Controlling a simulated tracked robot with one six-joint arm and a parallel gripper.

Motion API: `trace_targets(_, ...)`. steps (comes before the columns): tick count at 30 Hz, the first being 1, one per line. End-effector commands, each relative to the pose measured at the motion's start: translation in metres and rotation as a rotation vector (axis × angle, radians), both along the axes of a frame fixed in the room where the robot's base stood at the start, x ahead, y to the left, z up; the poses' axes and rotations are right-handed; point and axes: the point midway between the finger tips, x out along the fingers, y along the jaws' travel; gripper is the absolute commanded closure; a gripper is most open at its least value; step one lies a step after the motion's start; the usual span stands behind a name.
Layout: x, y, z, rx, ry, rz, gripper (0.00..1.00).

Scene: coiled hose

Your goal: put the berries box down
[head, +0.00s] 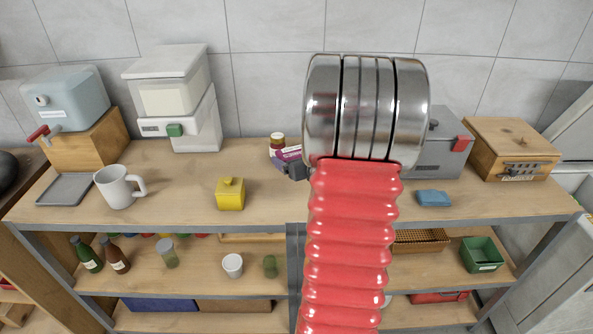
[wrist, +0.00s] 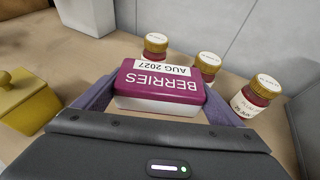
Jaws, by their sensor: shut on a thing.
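The berries box (wrist: 160,84) has a purple lid marked BERRIES, AUG 2027 and a white lower part. In the wrist view it sits between the two purple-grey fingers of my gripper (wrist: 150,92), which is shut on it. In the head view the berries box (head: 289,154) shows small, left of my red ribbed arm, near the back of the bench top. My gripper (head: 297,170) is mostly hidden there behind my arm. I cannot tell whether the box touches the bench.
Several jars with gold lids (wrist: 207,62) stand close behind and right of the box. A yellow lidded pot (head: 230,194) stands to the left, and a white mug (head: 118,187) farther left. A blue cloth (head: 434,198) lies right. Bench top between mug and pot is clear.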

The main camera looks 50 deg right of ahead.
Motion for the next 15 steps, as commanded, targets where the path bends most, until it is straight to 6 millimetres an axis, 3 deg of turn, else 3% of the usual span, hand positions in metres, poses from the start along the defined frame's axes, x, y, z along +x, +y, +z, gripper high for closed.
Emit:
trace_targets(4,0.001,0.000,-0.014,0.000,-0.002,0.001,0.42)
trace_targets(15,0.001,0.000,-0.017,-0.001,-0.002,0.001,0.42)
